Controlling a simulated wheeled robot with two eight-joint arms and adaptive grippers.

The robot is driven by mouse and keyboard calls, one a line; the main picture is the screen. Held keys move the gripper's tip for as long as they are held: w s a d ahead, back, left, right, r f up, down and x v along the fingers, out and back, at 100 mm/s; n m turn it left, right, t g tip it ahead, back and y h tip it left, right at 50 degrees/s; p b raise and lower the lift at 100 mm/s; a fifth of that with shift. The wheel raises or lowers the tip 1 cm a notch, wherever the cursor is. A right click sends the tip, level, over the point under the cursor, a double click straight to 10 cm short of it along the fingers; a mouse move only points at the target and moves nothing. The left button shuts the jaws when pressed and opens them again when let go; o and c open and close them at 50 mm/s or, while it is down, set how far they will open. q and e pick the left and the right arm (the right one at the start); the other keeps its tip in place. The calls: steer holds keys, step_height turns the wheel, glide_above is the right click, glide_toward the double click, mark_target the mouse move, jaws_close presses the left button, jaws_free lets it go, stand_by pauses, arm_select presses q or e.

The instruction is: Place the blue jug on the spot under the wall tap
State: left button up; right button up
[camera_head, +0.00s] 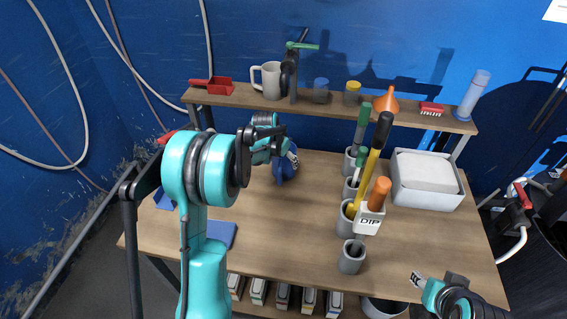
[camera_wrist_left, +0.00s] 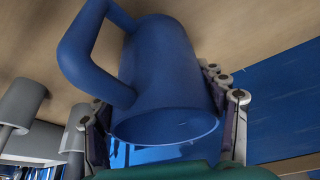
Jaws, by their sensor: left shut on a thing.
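The blue jug (camera_head: 284,171) is at the back middle of the table, below the shelf, partly hidden by my left arm. My left gripper (camera_head: 291,156) is shut on it. In the left wrist view the jug (camera_wrist_left: 168,68) sits between the fingers, its open mouth towards the camera and its handle at upper left. I cannot tell whether its base touches the table. A dark tap with a green lever (camera_head: 303,46) stands at the wall above the jug; any spot under it is not clearly seen. My right gripper (camera_head: 418,280) is at the lower right, apart from everything, its jaws unclear.
The shelf (camera_head: 228,96) holds a grey mug (camera_head: 267,80), a red scoop, small jars and an orange funnel (camera_head: 386,100). Grey holders with upright tools (camera_head: 352,219) stand right of the jug, near a white bin (camera_head: 427,179). The table's front middle is clear.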

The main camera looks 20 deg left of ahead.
arm_select(q)
steer(key=shift+f, duration=0.1)
steer(key=shift+f, duration=0.15)
steer(key=o, duration=1.2)
steer(key=shift+s+r+p, duration=0.15)
steer(key=shift+r+p, duration=0.15)
steer(key=shift+r, duration=0.2)
steer(key=d+p+v, duration=0.1)
steer(key=p+v, duration=0.3)
steer(key=v, duration=0.7)
steer(key=s+d+r+t, duration=0.1)
steer(key=s+d+r, duration=0.3)
steer(key=s, duration=0.3)
steer(key=s+d+r, duration=0.3)
steer(key=s+d, duration=0.2)
steer(key=s, duration=0.2)
steer(key=shift+n+t+y, duration=0.3)
steer(key=shift+n+t, duration=0.5)
steer(key=s+d, duration=0.1)
steer(key=s, duration=0.3)
steer(key=s+d+f, duration=0.1)
steer(key=s+d, duration=0.1)
steer(key=s, duration=0.2)
steer(key=s+d+f, duration=0.1)
steer(key=s, duration=0.3)
steer(key=shift+s+d+f, duration=0.15)
steer(key=shift+d+f, duration=0.1)
steer(key=shift+d, duration=0.05)
